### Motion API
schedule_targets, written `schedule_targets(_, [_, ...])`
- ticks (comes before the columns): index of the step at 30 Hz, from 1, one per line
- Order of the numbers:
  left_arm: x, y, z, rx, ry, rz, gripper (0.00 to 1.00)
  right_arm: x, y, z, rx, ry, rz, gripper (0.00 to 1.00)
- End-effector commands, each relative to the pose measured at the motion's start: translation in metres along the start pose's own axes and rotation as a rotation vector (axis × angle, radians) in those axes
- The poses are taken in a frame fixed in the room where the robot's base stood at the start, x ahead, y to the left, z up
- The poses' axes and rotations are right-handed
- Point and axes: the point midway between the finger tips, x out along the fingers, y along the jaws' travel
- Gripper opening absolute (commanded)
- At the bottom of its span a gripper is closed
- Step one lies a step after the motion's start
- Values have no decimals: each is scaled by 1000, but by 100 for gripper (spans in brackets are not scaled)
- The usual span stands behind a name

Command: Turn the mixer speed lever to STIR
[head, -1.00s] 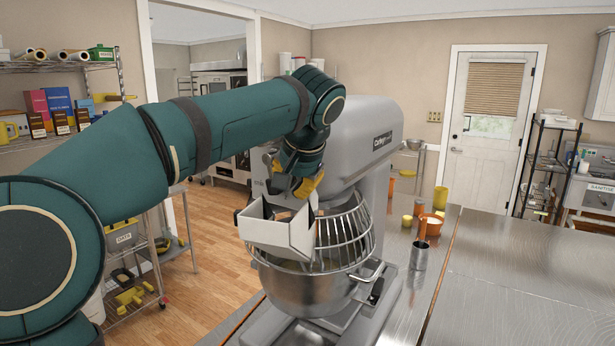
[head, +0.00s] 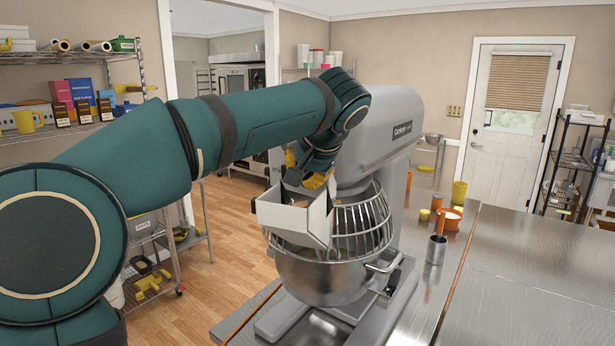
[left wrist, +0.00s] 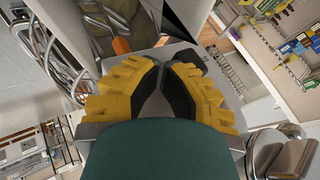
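The grey stand mixer (head: 385,125) stands on the metal counter, with its steel bowl (head: 320,275), wire guard and white chute (head: 295,215) facing me. My left gripper (head: 308,172) is beside the mixer head, just above the chute. In the left wrist view, its yellow fingers with black pads (left wrist: 164,82) are close together, with a narrow gap between them. I cannot tell whether they are shut or hold anything. The speed lever is not clearly visible, and the arm and gripper cover part of that side. My right gripper is not in view.
An orange bowl (head: 452,219), yellow containers and a metal cup (head: 436,249) stand on the counter right of the mixer. The metal table (head: 540,280) at the right is bare. Shelving (head: 75,55) stands at the left.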

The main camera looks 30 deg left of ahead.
Motion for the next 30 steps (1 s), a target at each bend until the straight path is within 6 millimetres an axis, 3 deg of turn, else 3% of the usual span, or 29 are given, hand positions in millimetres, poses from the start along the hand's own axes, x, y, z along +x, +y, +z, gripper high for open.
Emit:
schedule_targets(15, [19, -7, 6, 105, 49, -280, 0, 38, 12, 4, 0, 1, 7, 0])
schedule_targets(30, [20, -10, 6, 122, 57, -328, 0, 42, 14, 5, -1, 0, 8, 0])
